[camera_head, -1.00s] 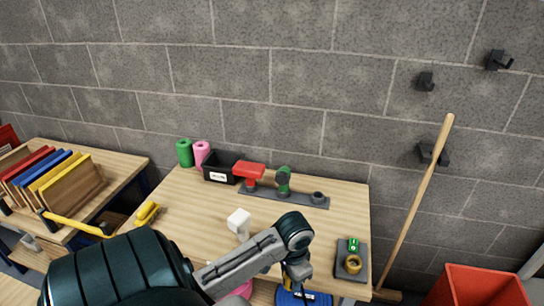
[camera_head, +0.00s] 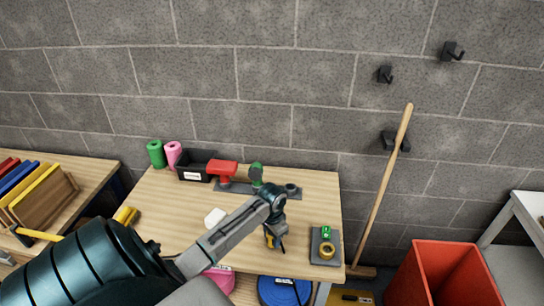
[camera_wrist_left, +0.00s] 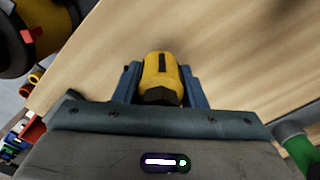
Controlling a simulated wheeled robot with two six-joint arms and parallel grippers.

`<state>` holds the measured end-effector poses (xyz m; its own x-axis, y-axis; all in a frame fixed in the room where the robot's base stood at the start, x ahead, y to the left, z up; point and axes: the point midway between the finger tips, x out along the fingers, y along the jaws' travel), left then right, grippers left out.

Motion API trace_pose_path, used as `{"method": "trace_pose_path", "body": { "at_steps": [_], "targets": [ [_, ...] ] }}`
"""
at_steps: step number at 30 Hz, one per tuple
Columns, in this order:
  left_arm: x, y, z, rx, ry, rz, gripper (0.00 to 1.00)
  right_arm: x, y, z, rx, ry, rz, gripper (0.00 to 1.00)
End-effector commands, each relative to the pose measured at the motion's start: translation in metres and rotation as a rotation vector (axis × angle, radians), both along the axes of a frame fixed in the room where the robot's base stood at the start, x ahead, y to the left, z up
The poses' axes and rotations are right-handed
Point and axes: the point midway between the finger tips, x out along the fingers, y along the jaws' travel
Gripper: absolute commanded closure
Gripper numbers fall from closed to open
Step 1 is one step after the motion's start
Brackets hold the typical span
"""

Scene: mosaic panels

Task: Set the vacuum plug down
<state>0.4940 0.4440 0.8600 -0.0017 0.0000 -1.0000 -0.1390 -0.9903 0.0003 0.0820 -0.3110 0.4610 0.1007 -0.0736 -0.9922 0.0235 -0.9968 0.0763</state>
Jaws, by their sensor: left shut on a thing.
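My left gripper (camera_head: 272,228) is over the right part of the wooden workbench (camera_head: 180,225), pointing down. In the left wrist view, my left gripper (camera_wrist_left: 160,85) is shut on the vacuum plug (camera_wrist_left: 159,70), a small yellow body with a black slot and a dark end, held between blue fingers. In the head view the plug shows as a small yellow and dark piece (camera_head: 272,242) below the fingers. I cannot tell whether it touches the bench top. My right gripper is not in view.
A grey tray with a yellow tape roll (camera_head: 327,250) lies right of my gripper. A tool rack (camera_head: 257,188), black bin (camera_head: 194,164) and green roll (camera_head: 156,154) line the back. A broom (camera_head: 384,185) and red bin (camera_head: 440,275) are right.

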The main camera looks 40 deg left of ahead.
Motion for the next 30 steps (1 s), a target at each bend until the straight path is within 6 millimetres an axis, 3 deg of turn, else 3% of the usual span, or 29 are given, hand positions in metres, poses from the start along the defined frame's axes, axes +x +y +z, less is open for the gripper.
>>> {"method": "trace_pose_path", "body": {
  "at_steps": [11, 12, 15, 25, 30],
  "targets": [
    [0.0, 0.0, -0.005, 0.0, -0.001, 0.0, 0.99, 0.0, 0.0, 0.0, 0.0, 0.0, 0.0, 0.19],
    [0.0, 0.0, -0.004, 0.001, -0.001, -0.001, 0.55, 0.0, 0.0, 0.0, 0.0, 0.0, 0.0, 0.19],
    [0.0, 0.0, -0.004, 0.001, -0.001, -0.001, 0.41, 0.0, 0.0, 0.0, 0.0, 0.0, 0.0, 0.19],
    [0.0, 0.0, 0.0, 0.002, -0.002, -0.001, 0.41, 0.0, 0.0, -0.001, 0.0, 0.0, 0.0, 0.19],
    [0.001, 0.001, 0.023, 0.004, -0.007, -0.003, 0.41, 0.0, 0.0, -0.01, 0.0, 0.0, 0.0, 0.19]
  ]
}}
